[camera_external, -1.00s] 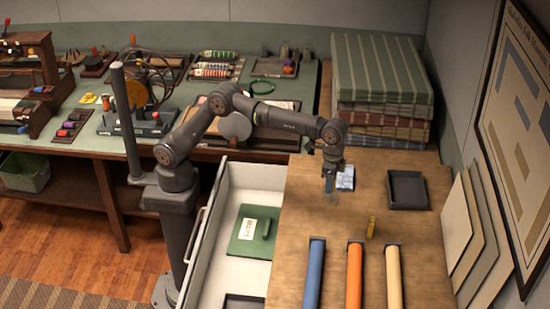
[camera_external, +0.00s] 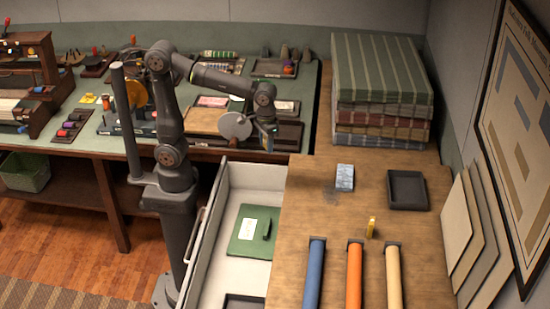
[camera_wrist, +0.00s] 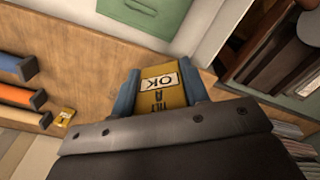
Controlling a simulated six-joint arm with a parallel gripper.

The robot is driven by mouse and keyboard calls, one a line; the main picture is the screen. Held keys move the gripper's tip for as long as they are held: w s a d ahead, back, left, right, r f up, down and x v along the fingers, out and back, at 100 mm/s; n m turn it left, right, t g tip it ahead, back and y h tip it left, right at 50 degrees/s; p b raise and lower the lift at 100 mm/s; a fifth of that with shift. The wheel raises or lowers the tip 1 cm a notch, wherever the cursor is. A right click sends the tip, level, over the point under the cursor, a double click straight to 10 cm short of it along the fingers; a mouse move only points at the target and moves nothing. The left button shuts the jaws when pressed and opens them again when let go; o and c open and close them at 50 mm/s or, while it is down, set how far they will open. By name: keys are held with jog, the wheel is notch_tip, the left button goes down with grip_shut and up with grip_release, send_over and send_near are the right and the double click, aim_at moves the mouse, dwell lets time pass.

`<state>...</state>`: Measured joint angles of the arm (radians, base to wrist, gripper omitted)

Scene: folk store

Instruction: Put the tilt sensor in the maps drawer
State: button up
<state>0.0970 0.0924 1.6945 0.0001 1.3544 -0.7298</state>
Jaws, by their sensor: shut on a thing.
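My gripper (camera_wrist: 160,80) is shut on a yellow tilt sensor (camera_wrist: 158,97) in the wrist view. The sensor has a white OK label and sits between the two blue fingers. In the external view my gripper (camera_external: 269,142) is up near the far end of the open white drawer (camera_external: 243,179); the sensor cannot be made out there. The drawer holds a green board (camera_external: 244,247) with a white label and a small dark green piece. The drawer's white wall (camera_wrist: 207,38) and green board (camera_wrist: 145,14) also show in the wrist view.
The wooden top (camera_external: 315,205) right of the drawer carries a blue-grey block (camera_external: 345,177), a dark tray (camera_external: 407,190), a small yellow piece (camera_external: 371,228) and blue, orange and cream rolls. Folded cloths (camera_external: 382,90) stand behind. A cluttered green table (camera_external: 75,125) is at the left.

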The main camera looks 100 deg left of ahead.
jog(key=s+a+f+n, duration=0.2)
jog(key=s, duration=0.4)
notch_tip(320, 180, down, 26)
jog(key=shift+a, duration=0.2)
send_over(266, 200)
notch_tip(266, 200, down, 7)
jog(key=shift+s+a+r, duration=0.1)
jog(key=shift+f, duration=1.95)
jog(key=shift+f, duration=0.1)
